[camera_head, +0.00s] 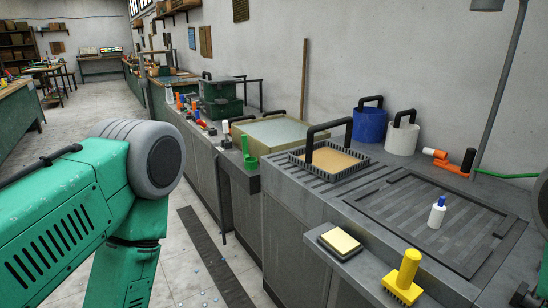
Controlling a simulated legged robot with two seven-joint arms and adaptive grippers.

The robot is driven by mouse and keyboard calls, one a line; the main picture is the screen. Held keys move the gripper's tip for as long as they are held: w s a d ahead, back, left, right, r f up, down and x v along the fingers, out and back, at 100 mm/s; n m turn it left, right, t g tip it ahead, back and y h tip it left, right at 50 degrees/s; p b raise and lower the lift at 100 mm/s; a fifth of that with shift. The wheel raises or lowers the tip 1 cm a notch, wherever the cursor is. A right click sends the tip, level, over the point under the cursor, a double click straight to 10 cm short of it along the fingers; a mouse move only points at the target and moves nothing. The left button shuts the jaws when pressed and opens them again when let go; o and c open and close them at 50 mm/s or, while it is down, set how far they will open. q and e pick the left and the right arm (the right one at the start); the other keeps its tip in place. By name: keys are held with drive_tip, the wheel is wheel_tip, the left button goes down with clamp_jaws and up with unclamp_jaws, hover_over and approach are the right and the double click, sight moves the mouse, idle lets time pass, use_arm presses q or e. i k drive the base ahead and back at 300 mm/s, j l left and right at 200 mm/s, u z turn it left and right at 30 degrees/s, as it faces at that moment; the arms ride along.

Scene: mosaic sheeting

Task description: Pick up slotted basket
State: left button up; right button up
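The slotted basket (312,172) sits on the grey counter near the middle of the camera_head view. Nothing touches the basket's handles.
A blue bucket (369,124) and a white bucket (401,139) stand behind the basket. A ribbed drain panel (395,215) with a white bottle (436,213) lies to its right. A yellow-handled brush (404,277) and a sponge block (340,241) are at the front. A water-filled basin (275,133) is farther back.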

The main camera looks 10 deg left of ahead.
sight(331, 162)
drive_tip(key=i+j+z, duration=0.1)
drive_tip(key=z, duration=0.4)
drive_tip(key=j+z, duration=0.2)
drive_tip(key=z, duration=0.25)
drive_tip(key=i+j+z, duration=0.1)
drive_tip(key=z, duration=0.4)
drive_tip(key=j+z, duration=0.25)
drive_tip(key=z, duration=0.25)
drive_tip(key=j+z, duration=0.2)
drive_tip(key=j, duration=0.3)
drive_tip(key=k+j+z, duration=0.2)
drive_tip(key=j, duration=0.25)
drive_tip(key=k+j+z, duration=0.15)
drive_tip(key=j, duration=0.3)
drive_tip(key=k+j+z, duration=0.2)
drive_tip(key=j, duration=0.25)
drive_tip(key=k+j+z, duration=0.2)
drive_tip(key=j, duration=0.25)
drive_tip(key=k+j+z, duration=0.2)
drive_tip(key=j, duration=0.2)
drive_tip(key=i, duration=0.05)
